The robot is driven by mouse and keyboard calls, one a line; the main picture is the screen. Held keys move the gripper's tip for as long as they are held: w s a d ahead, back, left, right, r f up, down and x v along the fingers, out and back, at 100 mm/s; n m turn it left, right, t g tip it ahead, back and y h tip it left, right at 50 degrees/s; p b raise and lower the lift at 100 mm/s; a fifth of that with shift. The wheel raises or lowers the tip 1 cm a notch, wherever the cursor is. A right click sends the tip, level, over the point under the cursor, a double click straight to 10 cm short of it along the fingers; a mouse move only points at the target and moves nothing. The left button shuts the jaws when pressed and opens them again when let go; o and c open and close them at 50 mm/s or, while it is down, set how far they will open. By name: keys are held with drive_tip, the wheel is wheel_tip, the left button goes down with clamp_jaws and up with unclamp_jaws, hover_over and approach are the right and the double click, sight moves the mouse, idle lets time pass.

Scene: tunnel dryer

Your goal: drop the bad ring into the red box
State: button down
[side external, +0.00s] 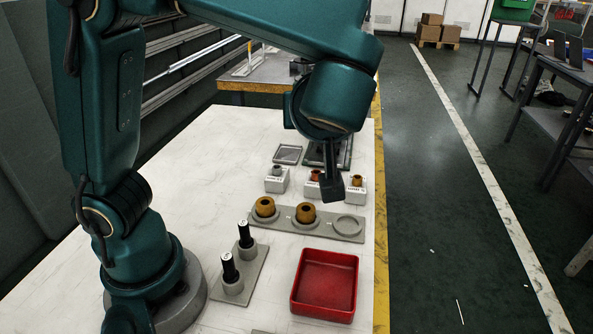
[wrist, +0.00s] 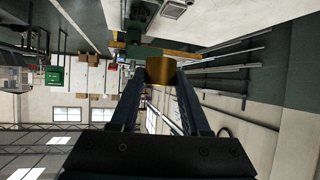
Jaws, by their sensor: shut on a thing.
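My gripper (wrist: 160,78) is shut on a brownish-gold ring (wrist: 161,69) in the wrist view. In the side view my gripper (side external: 333,193) hangs above the table behind the grey ring holder, and the held ring cannot be made out there. The grey holder (side external: 285,223) carries a left ring (side external: 265,206) and a middle ring (side external: 306,212), both golden brown. Its right seat (side external: 348,224) is empty. The open red box (side external: 325,284) stands in front of the holder and looks empty. I cannot tell a defect on any ring.
White labelled blocks with small parts, such as the left one (side external: 276,180), stand behind the holder, close to my gripper. The table's left middle is clear.

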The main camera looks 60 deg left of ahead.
drive_tip(key=shift+s+d+f+n+g+y, duration=0.25)
drive_tip(key=shift+s+d+f+n+g, duration=0.45)
drive_tip(key=shift+d+f, duration=2.05)
drive_tip(key=shift+s+d+f+n+g+y, duration=0.25)
drive_tip(key=shift+s+d+f, duration=0.7)
drive_tip(key=shift+d+f, duration=1.8)
drive_tip(key=shift+s+d+f+n+g+y, duration=0.2)
drive_tip(key=shift+s+d+f+n+g, duration=0.5)
drive_tip(key=shift+d+f, duration=2)
drive_tip(key=shift+s+a+f+t, duration=0.15)
drive_tip(key=shift+a+f+t, duration=0.1)
drive_tip(key=shift+a+f, duration=0.75)
drive_tip(key=shift+c, duration=1.5)
unclamp_jaws()
drive_tip(key=shift+r, duration=0.1)
drive_tip(key=a+r, duration=1.1)
drive_tip(key=shift+w+a, duration=0.3)
drive_tip(key=shift+w, duration=0.05)
